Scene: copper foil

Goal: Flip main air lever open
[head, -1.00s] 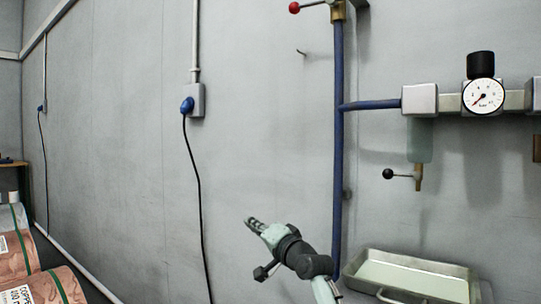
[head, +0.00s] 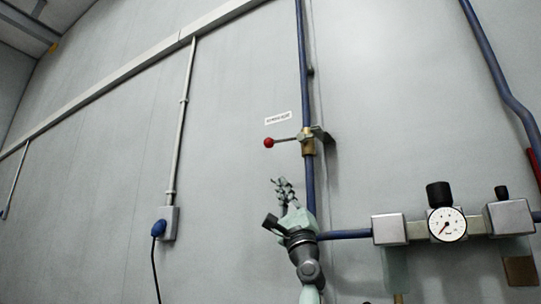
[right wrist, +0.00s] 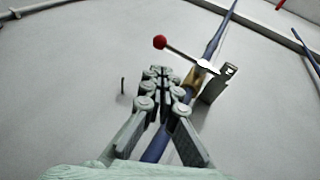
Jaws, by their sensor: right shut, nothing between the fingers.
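The main air lever is a thin metal arm with a red ball knob (head: 269,143), on a brass valve (head: 308,141) in the vertical blue pipe (head: 303,80). The lever sticks out to the left, about level, across the pipe line. It also shows in the right wrist view, with the red knob (right wrist: 160,42) beyond the fingers. My right gripper (head: 281,181) is below the lever, pointing up, shut and empty. In the right wrist view its fingers (right wrist: 160,72) are together, apart from the lever. My left gripper is in neither view.
A pressure gauge (head: 447,224) and grey regulator blocks (head: 389,229) sit on a horizontal line at lower right. A small label (head: 278,118) is above the lever. A blue plug and socket (head: 168,223) are on the left.

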